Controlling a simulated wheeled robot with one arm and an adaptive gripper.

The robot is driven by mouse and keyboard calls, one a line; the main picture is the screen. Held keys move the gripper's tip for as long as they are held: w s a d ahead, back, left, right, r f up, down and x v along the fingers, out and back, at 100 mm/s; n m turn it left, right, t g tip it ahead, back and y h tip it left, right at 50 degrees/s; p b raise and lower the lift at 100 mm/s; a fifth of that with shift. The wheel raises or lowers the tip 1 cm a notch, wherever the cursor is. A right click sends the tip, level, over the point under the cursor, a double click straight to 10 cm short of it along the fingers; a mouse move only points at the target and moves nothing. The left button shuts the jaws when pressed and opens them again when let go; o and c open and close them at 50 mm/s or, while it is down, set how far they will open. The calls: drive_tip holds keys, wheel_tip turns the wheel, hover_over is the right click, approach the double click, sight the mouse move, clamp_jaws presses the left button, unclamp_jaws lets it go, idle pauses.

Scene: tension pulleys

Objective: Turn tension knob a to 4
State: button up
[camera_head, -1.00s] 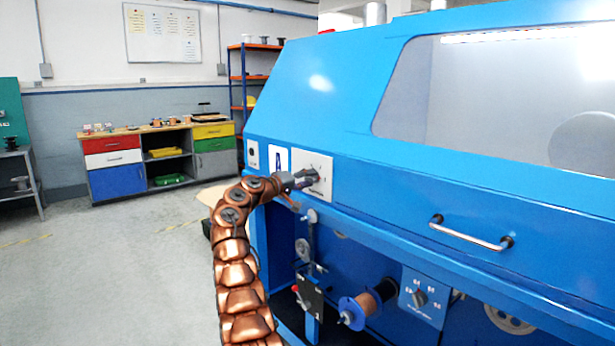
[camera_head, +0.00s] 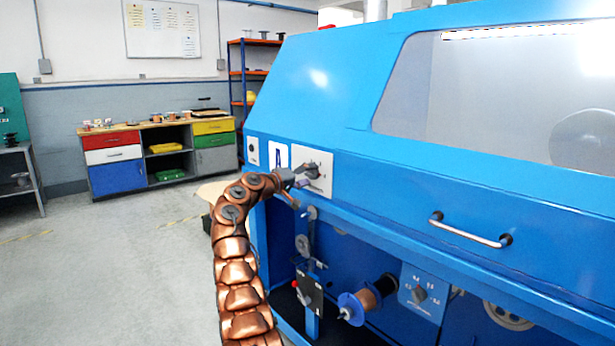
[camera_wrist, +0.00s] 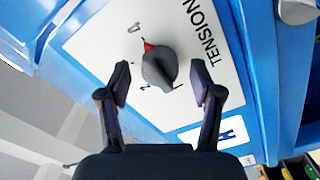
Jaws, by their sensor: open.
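Tension knob a (camera_wrist: 158,68) is a dark grey dial with a red pointer tip, on a white plate marked TENSION in the wrist view. The red tip points up and slightly left, roughly toward a dial mark that I cannot read surely. A placard lettered A (camera_wrist: 232,134) sits beside the plate. My gripper (camera_wrist: 160,78) is open, with one finger on each side of the knob and visible gaps between. In the head view my gripper (camera_head: 298,178) is at the plate (camera_head: 326,163) and partly covers the knob.
The blue machine (camera_head: 350,140) fills the right side. A handle (camera_head: 468,232) sticks out of its front.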

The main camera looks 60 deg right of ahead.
drive_tip(key=v, duration=1.2)
idle(0.7)
